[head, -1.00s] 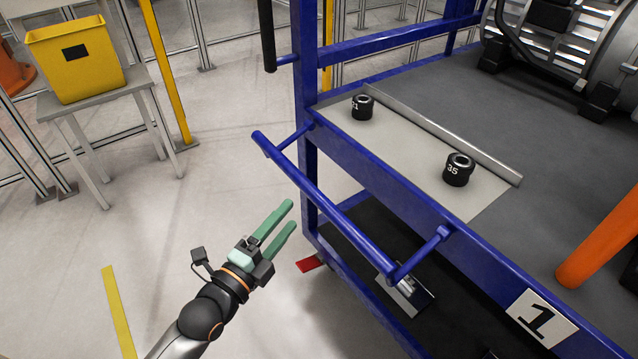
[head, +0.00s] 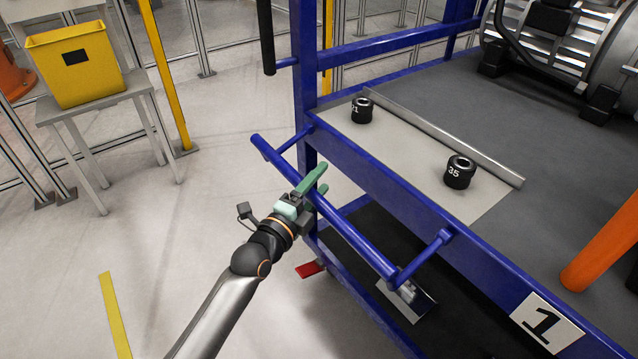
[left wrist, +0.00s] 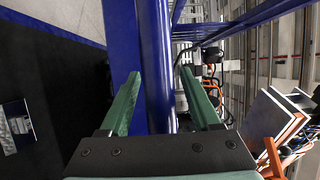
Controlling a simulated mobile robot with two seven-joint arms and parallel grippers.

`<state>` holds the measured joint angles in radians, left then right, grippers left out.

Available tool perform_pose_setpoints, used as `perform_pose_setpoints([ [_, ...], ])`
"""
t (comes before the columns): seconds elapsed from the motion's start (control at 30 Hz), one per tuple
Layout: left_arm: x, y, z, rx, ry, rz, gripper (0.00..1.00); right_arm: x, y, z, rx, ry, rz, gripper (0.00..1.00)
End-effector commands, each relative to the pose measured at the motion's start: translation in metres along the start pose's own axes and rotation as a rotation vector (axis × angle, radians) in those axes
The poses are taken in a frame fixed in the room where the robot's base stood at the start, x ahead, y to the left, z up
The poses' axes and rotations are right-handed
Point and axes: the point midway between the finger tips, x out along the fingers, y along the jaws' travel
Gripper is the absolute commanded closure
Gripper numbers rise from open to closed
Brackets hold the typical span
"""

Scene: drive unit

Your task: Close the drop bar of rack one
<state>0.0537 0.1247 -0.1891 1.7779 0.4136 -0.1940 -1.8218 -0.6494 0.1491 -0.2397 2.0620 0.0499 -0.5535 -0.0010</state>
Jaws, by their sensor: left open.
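The blue drop bar (head: 347,229) of rack one sticks out from the rack's side on two short arms, below the shelf edge. It also shows in the left wrist view (left wrist: 157,60), running between my fingers. The rack carries a plate marked 1 (head: 545,322). My left gripper (head: 318,180) is open at the bar, with its green fingers on either side of it. In the left wrist view the open fingers (left wrist: 163,97) straddle the bar, and I see no grip on it. My right gripper is not in view.
Two black sockets (head: 361,110) (head: 459,172) stand on the grey shelf mat (head: 400,150). A motor (head: 570,50) sits further back on the rack. A yellow bin (head: 75,68) stands on a table at the left.

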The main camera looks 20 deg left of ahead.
Motion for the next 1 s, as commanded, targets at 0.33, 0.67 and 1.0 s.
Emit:
perform_pose_setpoints([
  [0.33,0.0016,0.0001,0.0,-0.001,0.0,0.0,0.42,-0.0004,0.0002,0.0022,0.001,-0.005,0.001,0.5],
  [0.67,0.0014,0.0001,0.0,-0.001,0.0,0.0,0.79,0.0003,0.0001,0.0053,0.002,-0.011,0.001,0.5],
  [1.0,0.0013,0.0003,0.0001,-0.001,0.0,0.001,1.0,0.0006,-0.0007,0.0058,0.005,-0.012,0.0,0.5],
])
